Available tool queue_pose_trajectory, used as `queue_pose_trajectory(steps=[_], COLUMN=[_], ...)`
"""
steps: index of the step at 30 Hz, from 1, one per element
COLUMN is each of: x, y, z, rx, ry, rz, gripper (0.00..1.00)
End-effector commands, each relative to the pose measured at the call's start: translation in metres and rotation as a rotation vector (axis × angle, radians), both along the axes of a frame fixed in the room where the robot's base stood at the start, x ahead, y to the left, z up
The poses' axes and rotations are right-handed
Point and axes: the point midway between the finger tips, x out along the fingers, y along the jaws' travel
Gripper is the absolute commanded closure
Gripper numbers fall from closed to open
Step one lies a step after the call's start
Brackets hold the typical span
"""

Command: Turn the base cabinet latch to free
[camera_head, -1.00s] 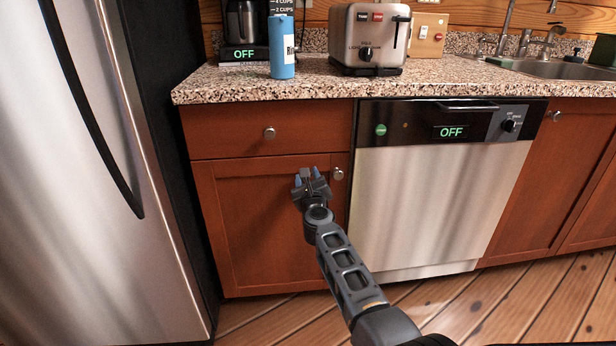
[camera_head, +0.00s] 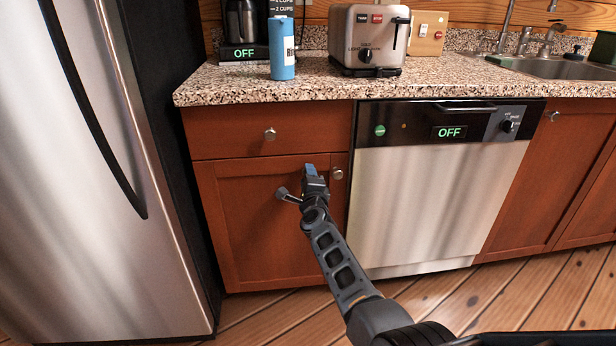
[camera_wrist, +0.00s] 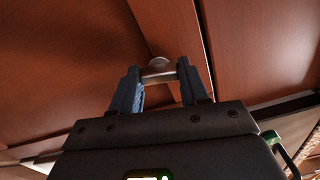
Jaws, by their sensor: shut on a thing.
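The base cabinet door (camera_head: 245,235) is reddish-brown and closed, below a drawer. My gripper (camera_head: 310,169) is at the upper right part of this door, just left of a round silver knob (camera_head: 337,173). In the wrist view, the two blue fingers of my gripper (camera_wrist: 160,85) are on either side of a short silver piece, the latch (camera_wrist: 157,71), and are shut on it.
A dishwasher (camera_head: 425,205) reading OFF stands right of the cabinet, and a steel fridge (camera_head: 80,200) stands to the left. The drawer (camera_head: 230,133) has its own knob above. A speckled countertop (camera_head: 350,88) overhangs them. The wooden floor in front is open.

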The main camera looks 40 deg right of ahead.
Motion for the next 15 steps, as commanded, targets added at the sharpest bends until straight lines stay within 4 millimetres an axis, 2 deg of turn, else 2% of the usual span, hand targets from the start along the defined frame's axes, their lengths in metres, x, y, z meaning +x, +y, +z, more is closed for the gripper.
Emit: queue_pose_trajectory(steps=[15], x=[0.0004], y=[0.0009], z=[-0.0004], rx=[-0.179], ry=[0.123], rz=[0.002], gripper=[0.86])
